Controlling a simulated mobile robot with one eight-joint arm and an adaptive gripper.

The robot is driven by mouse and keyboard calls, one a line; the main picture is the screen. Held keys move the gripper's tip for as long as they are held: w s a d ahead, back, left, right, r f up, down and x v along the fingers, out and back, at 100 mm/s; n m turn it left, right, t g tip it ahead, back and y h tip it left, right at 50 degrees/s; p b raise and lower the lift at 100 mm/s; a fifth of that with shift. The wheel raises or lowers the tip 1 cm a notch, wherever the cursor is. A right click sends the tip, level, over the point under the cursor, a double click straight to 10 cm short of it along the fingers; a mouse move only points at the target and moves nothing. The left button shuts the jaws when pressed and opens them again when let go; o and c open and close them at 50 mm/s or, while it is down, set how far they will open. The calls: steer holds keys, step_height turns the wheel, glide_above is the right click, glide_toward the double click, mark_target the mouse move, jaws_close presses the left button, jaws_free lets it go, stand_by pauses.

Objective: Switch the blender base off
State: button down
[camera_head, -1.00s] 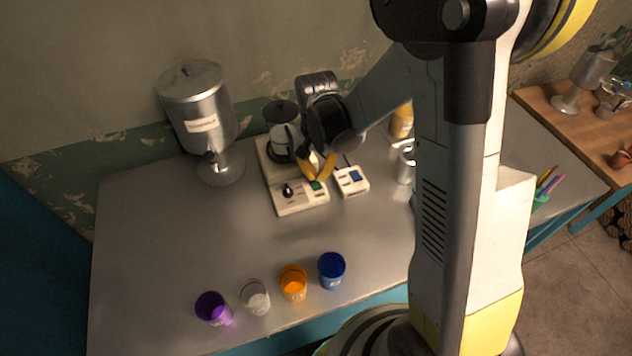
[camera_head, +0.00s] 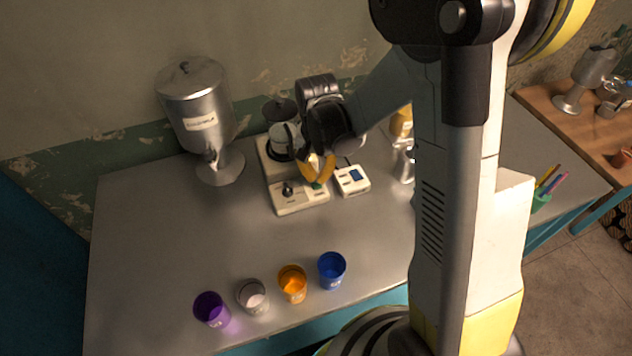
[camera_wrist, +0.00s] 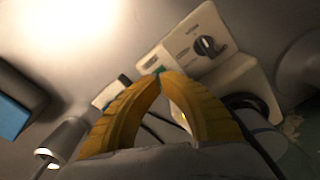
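The cream blender base (camera_head: 290,205) stands on the grey table, with a black knob (camera_head: 287,189) on its front panel and a jug with a dark lid (camera_head: 279,111) at its back. My gripper (camera_head: 318,183) is over the front right of the base.
A small white device with a blue display (camera_head: 352,180) stands close to the right of the base. A metal dispenser (camera_head: 201,120) is at the back left. Purple, clear, orange and blue cups (camera_head: 331,270) line the front edge. The table between is clear.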

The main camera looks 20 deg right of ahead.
mark_target(317, 185)
steer(key=shift+f+b, duration=1.25)
steer(key=shift+f, duration=0.2)
stand_by(0.4)
steer(key=shift+r, duration=0.15)
steer(key=shift+r+p, duration=2.45)
steer(key=shift+r, duration=0.95)
steer(key=shift+r, duration=0.15)
steer(key=s+r+n+t+b, duration=0.4)
steer(key=s+r+n+t, duration=0.2)
steer(key=s+r, duration=0.6)
steer(key=shift+s+t, duration=0.5)
steer(key=shift+s, duration=0.45)
steer(key=shift+r, duration=0.1)
